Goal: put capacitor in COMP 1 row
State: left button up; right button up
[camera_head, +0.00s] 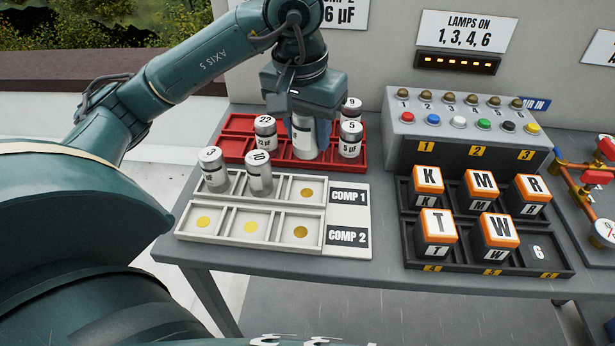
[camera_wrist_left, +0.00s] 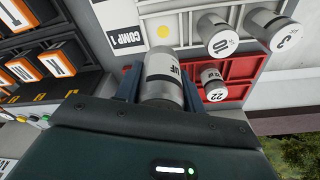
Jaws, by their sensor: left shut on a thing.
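My left gripper (camera_head: 303,126) is shut on a silver capacitor (camera_head: 304,139) over the red tray (camera_head: 238,150). In the left wrist view the held capacitor (camera_wrist_left: 163,82) sits between the fingers, its label partly hidden. The white tray (camera_head: 272,243) has two rows, labelled COMP 1 (camera_head: 348,196) and COMP 2 (camera_head: 347,235). In the COMP 1 row, capacitor 3 (camera_head: 213,170) stands at left and capacitor 10 (camera_head: 259,174) in the middle. The right slot (camera_head: 306,192) is empty, showing a gold disc. The COMP 2 row is empty. My right gripper is not visible.
Capacitors 22 (camera_head: 265,133), 9 (camera_head: 351,110) and 5 (camera_head: 350,139) stand in the red tray around the gripper. A black rack (camera_head: 488,262) with lettered orange-topped blocks and a grey button box (camera_head: 470,130) stand to the right.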

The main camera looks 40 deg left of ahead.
pick_arm(q)
send_near(309, 190)
jog(key=f, duration=0.3)
jog(key=w+f, duration=0.1)
jog(key=f, duration=0.1)
jog(key=shift+a+f, duration=0.1)
jog(key=shift+f, duration=0.1)
jog(key=shift+f+b, duration=0.1)
jog(key=shift+b, duration=0.3)
jog(key=shift+f, duration=0.2)
jog(key=o, duration=1)
jog(key=shift+r, duration=0.15)
jog(key=shift+o, duration=0.2)
jog(key=r, duration=0.3)
jog(key=s+r+p, duration=0.1)
jog(key=r, duration=0.7)
jog(key=shift+s, duration=0.35)
jog(key=shift+s+r+p, duration=0.15)
jog(key=shift+r+p, duration=0.2)
jog(key=shift+r, duration=0.25)
